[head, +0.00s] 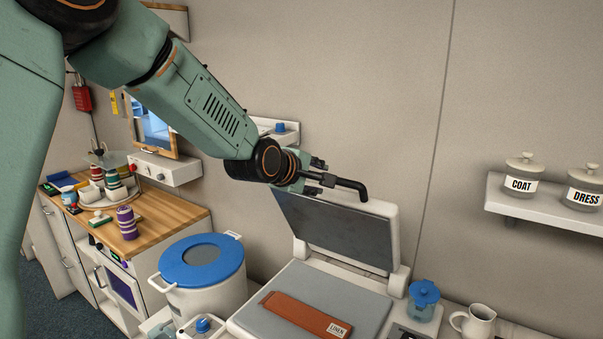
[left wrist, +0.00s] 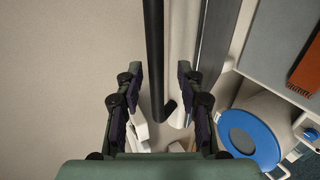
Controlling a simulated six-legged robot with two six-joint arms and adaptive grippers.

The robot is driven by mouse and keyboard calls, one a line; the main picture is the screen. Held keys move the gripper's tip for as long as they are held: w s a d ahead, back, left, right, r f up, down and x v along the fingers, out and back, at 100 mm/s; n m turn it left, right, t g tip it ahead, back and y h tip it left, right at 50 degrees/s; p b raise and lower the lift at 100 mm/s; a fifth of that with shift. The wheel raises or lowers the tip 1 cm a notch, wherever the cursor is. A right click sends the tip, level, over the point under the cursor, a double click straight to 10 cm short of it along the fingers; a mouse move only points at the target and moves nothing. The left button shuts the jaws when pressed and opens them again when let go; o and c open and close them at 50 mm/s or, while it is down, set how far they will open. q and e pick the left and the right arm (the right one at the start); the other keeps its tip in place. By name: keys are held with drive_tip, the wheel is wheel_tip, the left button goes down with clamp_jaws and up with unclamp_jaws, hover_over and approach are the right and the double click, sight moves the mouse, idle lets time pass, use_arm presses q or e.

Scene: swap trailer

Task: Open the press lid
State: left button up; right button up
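The press lid (head: 335,232) stands raised and tilted back on its hinge, its grey underside facing the front. Its black bar handle (head: 347,184) sticks out at the lid's top edge. My left gripper (head: 320,175) is at the raised lid's top, close by the handle. In the left wrist view my left gripper (left wrist: 159,80) has its fingers spread. The handle (left wrist: 154,50) shows between them with a gap on both sides; its exact depth is unclear. The press bed (head: 360,310) lies uncovered below, with a brown linen piece (head: 307,314) on it. My right gripper is not in view.
A white pot with a blue lid (head: 201,262) stands left of the press. A blue-lidded jar (head: 423,300) and a white pitcher (head: 475,322) stand to its right. A wall shelf (head: 545,212) carries labelled jars. A wooden counter (head: 165,228) with spools is far left.

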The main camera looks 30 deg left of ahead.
use_arm(q)
drive_tip(key=v, duration=0.9)
drive_tip(key=shift+s+r, duration=0.15)
drive_tip(key=shift+s, duration=0.15)
drive_tip(key=shift+a, duration=0.1)
